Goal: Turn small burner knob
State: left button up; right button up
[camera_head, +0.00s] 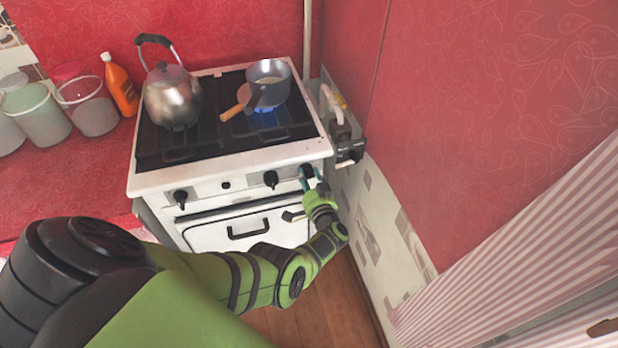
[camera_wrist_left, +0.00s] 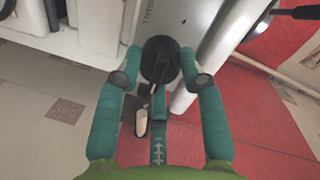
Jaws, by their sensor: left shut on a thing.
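The white stove (camera_head: 238,166) has black knobs along its front panel: a left knob (camera_head: 180,197), a middle knob (camera_head: 270,179) and a right knob. My left gripper (camera_head: 309,180) is at the right knob and mostly covers it in the head view. In the left wrist view, the fingers of my left gripper (camera_wrist_left: 159,70) are shut on both sides of a round black knob (camera_wrist_left: 158,47). A blue flame (camera_head: 263,110) shows under the saucepan. My right gripper is not in view.
A grey saucepan (camera_head: 268,78) and a wooden-handled utensil (camera_head: 232,112) are at the back right burner. A metal kettle (camera_head: 172,97) stands on the left. The wall (camera_head: 375,225) is close on the right. An orange bottle (camera_head: 121,88) stands on the red counter (camera_head: 85,165).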

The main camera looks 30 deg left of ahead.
pick_arm(q)
jog(key=shift+s+f, duration=0.15)
dwell(0.3)
jog(key=o, duration=1.1)
jog(key=shift+a, duration=0.1)
jog(key=shift+o, duration=0.2)
